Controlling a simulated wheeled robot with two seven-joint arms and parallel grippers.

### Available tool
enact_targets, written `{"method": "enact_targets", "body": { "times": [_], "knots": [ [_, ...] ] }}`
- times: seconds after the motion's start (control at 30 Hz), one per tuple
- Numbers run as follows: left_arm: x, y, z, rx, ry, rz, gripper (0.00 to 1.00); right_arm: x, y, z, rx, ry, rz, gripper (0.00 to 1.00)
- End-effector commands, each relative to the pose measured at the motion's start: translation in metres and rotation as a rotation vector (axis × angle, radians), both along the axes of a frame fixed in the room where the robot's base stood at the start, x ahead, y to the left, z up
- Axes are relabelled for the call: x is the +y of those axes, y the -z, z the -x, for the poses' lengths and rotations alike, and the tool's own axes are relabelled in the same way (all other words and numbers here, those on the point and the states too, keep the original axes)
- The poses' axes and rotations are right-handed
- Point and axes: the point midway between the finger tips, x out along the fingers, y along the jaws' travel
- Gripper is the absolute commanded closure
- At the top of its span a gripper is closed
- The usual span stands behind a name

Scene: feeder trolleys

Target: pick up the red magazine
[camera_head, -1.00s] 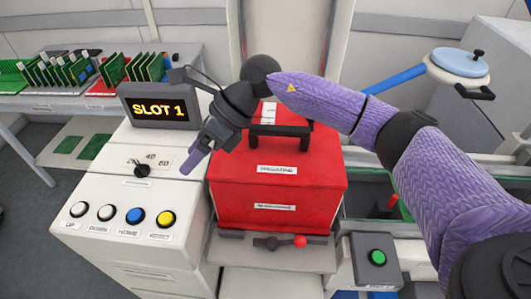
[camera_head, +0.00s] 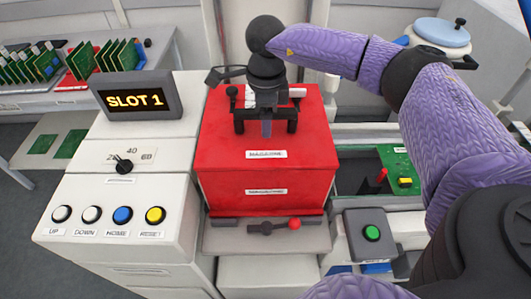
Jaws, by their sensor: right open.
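The red magazine (camera_head: 222,165) is a box with white labels, standing in the middle of the view on a pale trolley (camera_head: 262,240). A black handle (camera_head: 291,125) sits on its top. My right gripper (camera_head: 266,127) points down over the top of the magazine, at the handle. It is open. Its fingers overlap the handle in the view, and I cannot tell whether they touch it or how far they straddle it. My left gripper is not in view.
A control box at left has a "SLOT 1" display (camera_head: 139,99), a dial (camera_head: 124,166) and several buttons. A lever with a red knob (camera_head: 294,223) lies below the magazine. A green-button box (camera_head: 371,235) stands at right. Circuit boards (camera_head: 115,63) stand on the back-left table.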

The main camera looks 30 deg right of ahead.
Motion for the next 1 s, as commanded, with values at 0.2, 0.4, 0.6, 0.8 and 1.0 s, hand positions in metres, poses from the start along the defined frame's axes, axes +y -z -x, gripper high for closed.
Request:
{"method": "enact_targets", "body": {
  "times": [0.2,0.4,0.6,0.8,1.0],
  "knots": [
    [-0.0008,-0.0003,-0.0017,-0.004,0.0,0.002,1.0,0.0003,-0.0007,-0.0002,-0.001,0.0,-0.001,0.5],
    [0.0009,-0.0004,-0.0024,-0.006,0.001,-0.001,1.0,0.0003,-0.0009,-0.0002,-0.001,0.0,-0.001,0.93],
    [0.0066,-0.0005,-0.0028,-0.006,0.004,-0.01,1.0,0.0004,-0.001,-0.0003,-0.002,0.0,-0.001,1.0],
    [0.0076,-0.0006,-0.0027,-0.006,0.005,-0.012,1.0,0.0004,-0.0012,-0.0003,-0.002,0.0,-0.001,1.0],
    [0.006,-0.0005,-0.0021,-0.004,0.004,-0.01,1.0,0.0004,-0.0013,-0.0005,-0.002,0.0,-0.001,1.0]
  ]
}}
